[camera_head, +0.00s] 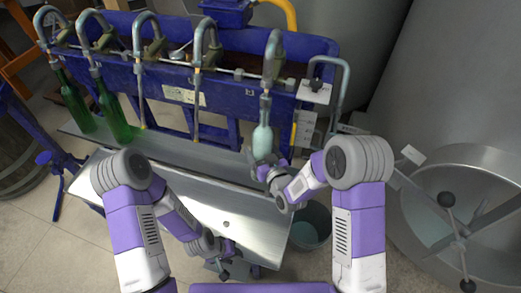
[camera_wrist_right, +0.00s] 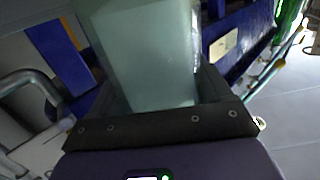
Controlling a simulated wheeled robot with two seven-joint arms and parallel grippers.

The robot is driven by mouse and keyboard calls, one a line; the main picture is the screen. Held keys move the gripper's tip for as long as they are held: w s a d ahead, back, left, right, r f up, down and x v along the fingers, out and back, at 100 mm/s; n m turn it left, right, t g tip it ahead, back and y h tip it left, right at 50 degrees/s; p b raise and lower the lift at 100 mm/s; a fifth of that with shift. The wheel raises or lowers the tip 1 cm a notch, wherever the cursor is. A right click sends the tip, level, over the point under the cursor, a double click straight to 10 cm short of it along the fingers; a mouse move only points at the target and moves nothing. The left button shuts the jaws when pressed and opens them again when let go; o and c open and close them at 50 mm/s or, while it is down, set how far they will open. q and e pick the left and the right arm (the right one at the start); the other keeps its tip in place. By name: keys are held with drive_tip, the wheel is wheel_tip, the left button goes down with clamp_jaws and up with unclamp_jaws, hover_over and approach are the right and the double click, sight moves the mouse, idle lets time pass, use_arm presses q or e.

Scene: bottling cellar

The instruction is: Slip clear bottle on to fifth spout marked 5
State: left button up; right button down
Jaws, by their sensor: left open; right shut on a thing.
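The clear bottle (camera_head: 263,140), pale and greenish, stands upright below the rightmost spout (camera_head: 273,60) of the filler in the head view. Its neck lines up with the spout tube; I cannot tell how far the tube is inside. My right gripper (camera_head: 264,162) is shut on the bottle's lower part. In the right wrist view, the bottle (camera_wrist_right: 145,60) fills the space between the dark jaws (camera_wrist_right: 155,120). The number 5 cannot be read. My left gripper (camera_head: 226,268) is open and empty, low in front of the metal tray.
Two green bottles (camera_head: 76,106) (camera_head: 113,115) hang at the two left spouts. The third and fourth spouts (camera_head: 198,65) are empty. A metal shelf (camera_head: 180,152) runs under them. A bucket (camera_head: 311,225) stands below right, and a steel tank hatch (camera_head: 450,190) is farther right.

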drive_tip(key=shift+f, duration=0.4)
